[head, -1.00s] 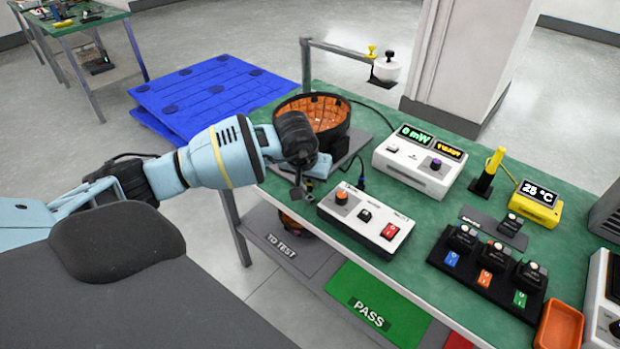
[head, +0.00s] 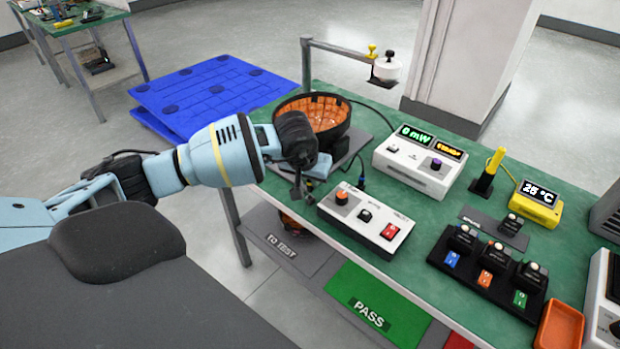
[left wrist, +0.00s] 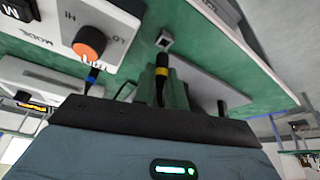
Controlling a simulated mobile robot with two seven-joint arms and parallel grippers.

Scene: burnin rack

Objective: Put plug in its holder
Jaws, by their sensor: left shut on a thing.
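The black plug with a yellow band (left wrist: 162,68) is between the fingers of my left gripper in the left wrist view. Its far end lines up with a small grey square socket piece with a dark hole (left wrist: 166,42), which looks like the holder. They overlap in this view, and I cannot tell whether the plug's end is inside it. In the head view my left gripper (head: 299,189) is shut at the table's left edge, beside the white control box (head: 365,222); the plug is too small to make out there. My right gripper is not in view.
An orange-lined round bin (head: 345,113) stands behind my left gripper. A white meter (head: 420,160), a yellow temperature display (head: 536,205) and a black rack (head: 465,278) with several modules stand to the right. A blue-ended cable plug (left wrist: 92,76) is close to the gripper.

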